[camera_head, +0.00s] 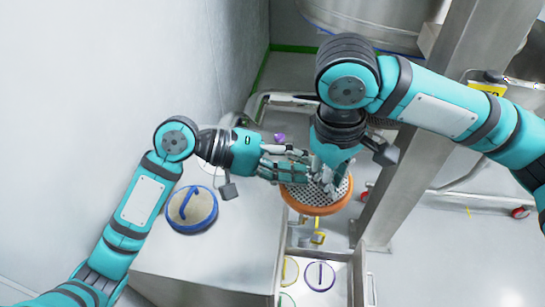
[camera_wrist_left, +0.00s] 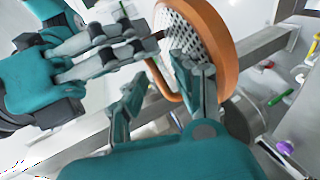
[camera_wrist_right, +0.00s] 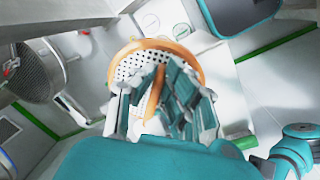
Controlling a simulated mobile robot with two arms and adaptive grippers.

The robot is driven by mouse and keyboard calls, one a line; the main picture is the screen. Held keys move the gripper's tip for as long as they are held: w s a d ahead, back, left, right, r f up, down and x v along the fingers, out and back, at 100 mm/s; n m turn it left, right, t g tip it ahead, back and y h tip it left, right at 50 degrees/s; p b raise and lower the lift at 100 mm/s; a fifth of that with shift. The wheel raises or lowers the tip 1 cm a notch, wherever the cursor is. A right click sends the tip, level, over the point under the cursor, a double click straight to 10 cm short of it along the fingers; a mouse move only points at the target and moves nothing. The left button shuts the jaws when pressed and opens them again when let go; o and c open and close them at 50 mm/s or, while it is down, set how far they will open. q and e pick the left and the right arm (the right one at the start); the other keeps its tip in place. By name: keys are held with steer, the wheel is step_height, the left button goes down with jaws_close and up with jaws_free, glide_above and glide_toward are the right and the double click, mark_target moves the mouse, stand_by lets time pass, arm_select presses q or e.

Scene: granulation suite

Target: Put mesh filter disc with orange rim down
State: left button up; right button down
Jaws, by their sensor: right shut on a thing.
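The mesh filter disc with the orange rim (camera_head: 318,209) is in the air between my two grippers, over the right side of the steel counter. Its perforated face and orange handle show in the right wrist view (camera_wrist_right: 155,90), and the rim in the left wrist view (camera_wrist_left: 222,40). My right gripper (camera_head: 328,178) is shut on the disc at its handle. My left gripper (camera_head: 298,168) is close beside the disc; its fingers (camera_wrist_left: 160,95) stand apart near the handle in the left wrist view. The exact contact is partly hidden by the fingers.
A disc with a blue rim and handle (camera_head: 191,209) lies on the steel counter (camera_head: 225,245). An open bay with yellow (camera_head: 290,271) and purple (camera_head: 320,276) rings is at the front. A steel post (camera_head: 400,180) stands right of the disc. The counter's middle is bare.

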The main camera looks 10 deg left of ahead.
arm_select(q)
steer(key=shift+x, duration=1.3)
jaws_close()
jaws_free()
steer(key=shift+a+f, duration=0.1)
